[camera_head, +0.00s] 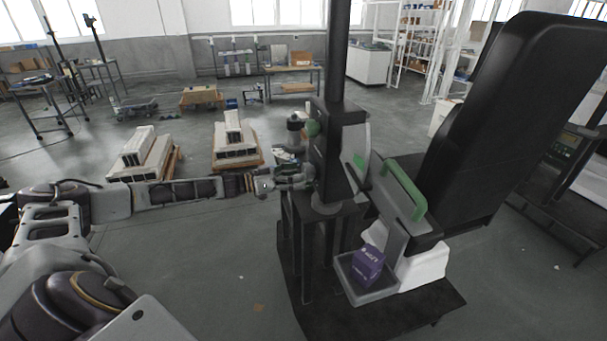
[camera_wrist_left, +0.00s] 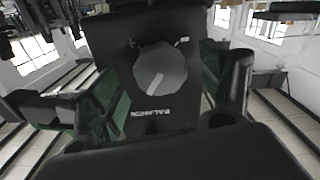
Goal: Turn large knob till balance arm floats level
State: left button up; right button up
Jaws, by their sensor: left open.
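The large round grey knob (camera_wrist_left: 160,69) with a white pointer line sits on a black housing face marked "BALANCE" in the left wrist view. The pointer slants from lower left to upper right. My left gripper (camera_wrist_left: 162,82) is open, with green-padded fingers on either side of the knob; I cannot tell whether they touch it. In the head view my left gripper (camera_head: 292,180) is at the left side of the black column housing (camera_head: 325,158) and hides the knob. My right gripper is out of view.
A grey tray (camera_head: 352,291) holding a purple box (camera_head: 367,264) is below the balance arm. A tall black panel (camera_head: 500,110) stands at the right. White stacked blocks on pallets (camera_head: 235,158) are behind my left arm.

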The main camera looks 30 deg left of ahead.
pick_arm(q)
jog(key=shift+x, duration=1.35)
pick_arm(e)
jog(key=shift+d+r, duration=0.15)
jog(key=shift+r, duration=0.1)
pick_arm(q)
jog(key=c, duration=1)
jog(key=shift+c, duration=0.2)
